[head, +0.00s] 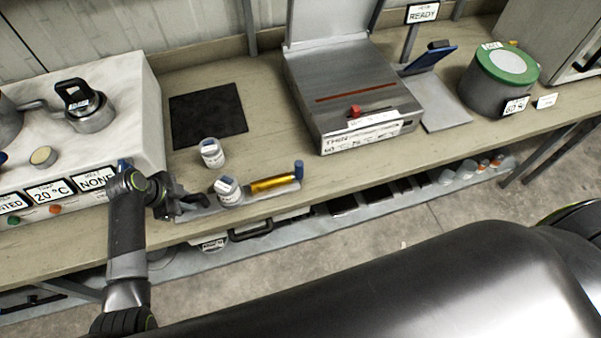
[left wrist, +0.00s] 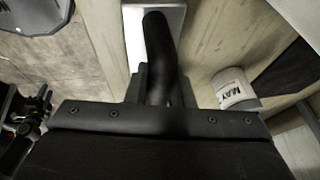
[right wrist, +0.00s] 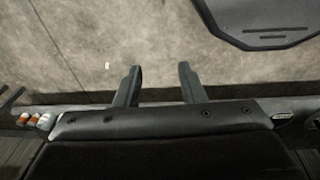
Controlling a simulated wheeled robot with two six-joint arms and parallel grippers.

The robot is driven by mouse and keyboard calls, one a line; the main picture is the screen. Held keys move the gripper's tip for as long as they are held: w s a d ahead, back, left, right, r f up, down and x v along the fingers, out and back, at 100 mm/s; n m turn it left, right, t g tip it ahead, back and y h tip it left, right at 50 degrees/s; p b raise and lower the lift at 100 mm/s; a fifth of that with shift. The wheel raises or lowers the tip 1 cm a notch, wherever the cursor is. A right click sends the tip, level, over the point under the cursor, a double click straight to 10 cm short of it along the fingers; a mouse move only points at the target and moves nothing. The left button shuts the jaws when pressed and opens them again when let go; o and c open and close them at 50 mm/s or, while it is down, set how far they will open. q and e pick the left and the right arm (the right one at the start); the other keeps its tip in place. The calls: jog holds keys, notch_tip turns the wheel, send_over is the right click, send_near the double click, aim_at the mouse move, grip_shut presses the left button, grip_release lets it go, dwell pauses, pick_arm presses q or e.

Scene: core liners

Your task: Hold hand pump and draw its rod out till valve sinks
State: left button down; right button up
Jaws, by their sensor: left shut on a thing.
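The hand pump shows in the head view as a yellow barrel (head: 272,184) with a blue end piece (head: 298,169), lying on a pale strip near the bench's front edge. My left gripper (head: 184,204) is at the strip's left end. In the left wrist view its fingers (left wrist: 160,88) are shut on a black curved grip (left wrist: 159,45) above a white plate. A white jar (head: 228,190) hides the stretch between this grip and the barrel. My right gripper (right wrist: 157,78) is open and empty over the floor. I cannot tell which part is the valve.
A second white jar (head: 212,153) stands behind the first. A black mat (head: 207,114) lies behind it. A flat metal device (head: 345,90) stands to the right, beside a green-topped drum (head: 503,75). A metal pot (head: 88,108) stands on the white unit at left.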

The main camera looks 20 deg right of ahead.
jog(key=shift+a, duration=0.1)
jog(key=shift+c, duration=1)
jog(key=shift+w+a, duration=0.1)
jog(key=shift+w, duration=0.35)
jog(key=shift+c, duration=1.1)
jog(key=shift+n+g+y, duration=0.3)
jog(key=w+a, duration=0.1)
jog(key=w, duration=0.2)
jog(key=w+a+r, duration=0.1)
jog(key=w, duration=0.3)
jog(key=w+a+r, duration=0.1)
jog(key=w+a, duration=0.1)
jog(key=w, duration=0.2)
jog(key=shift+w+r, duration=0.15)
jog(key=shift+r, duration=0.1)
grip_shut()
notch_tip(320, 180, up, 40)
jog(key=r+n, duration=0.1)
jog(key=n, duration=0.5)
send_over(285, 176)
jog(key=shift+g, duration=0.3)
jog(key=shift+f, duration=3.6)
jog(key=shift+f, duration=1.7)
